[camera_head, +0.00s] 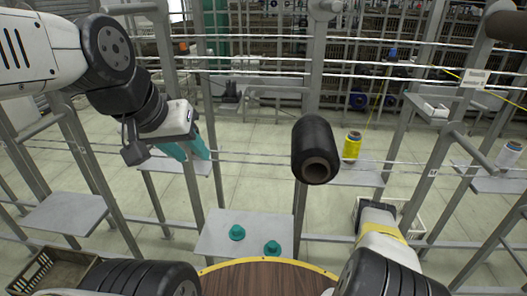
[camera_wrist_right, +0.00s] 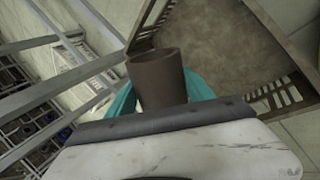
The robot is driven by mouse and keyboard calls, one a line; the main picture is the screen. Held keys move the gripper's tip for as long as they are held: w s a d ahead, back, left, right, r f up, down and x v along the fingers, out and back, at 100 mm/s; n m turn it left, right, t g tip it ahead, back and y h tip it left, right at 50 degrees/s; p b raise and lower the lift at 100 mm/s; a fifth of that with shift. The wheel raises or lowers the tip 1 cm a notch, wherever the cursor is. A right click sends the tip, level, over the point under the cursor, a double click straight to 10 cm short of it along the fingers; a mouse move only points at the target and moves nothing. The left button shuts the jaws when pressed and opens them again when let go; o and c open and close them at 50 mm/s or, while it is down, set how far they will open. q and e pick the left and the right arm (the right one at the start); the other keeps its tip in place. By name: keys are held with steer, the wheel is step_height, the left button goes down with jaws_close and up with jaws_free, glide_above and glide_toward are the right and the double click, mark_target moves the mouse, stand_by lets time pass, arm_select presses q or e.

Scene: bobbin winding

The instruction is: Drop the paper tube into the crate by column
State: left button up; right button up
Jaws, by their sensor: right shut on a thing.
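The brown paper tube (camera_wrist_right: 158,78) is between the teal fingers of my right gripper (camera_wrist_right: 155,90) in the right wrist view. My right gripper is shut on it. The crate (camera_wrist_right: 232,50), with slotted walls and a bare brown floor, lies beyond the tube, and the tube overlaps its near corner in the picture. In the head view a pale crate (camera_head: 418,228) shows at the lower right, partly hidden by my right arm, beside a grey column (camera_head: 420,180). The tube is hidden there. My left gripper (camera_head: 194,156) is open and empty at the upper left, its teal fingers apart.
A black yarn package (camera_head: 312,140) stands out in mid-view. A yellow spool (camera_head: 352,146) and a white spool (camera_head: 510,154) sit on the rack. Another crate (camera_head: 75,257) is at the lower left.

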steer(key=shift+w+d+f, duration=0.1)
steer(key=shift+w+f, duration=0.05)
steer(key=shift+f, duration=2.85)
steer(key=o, duration=1.5)
steer(key=v, duration=0.7)
steer(key=shift+r, duration=0.35)
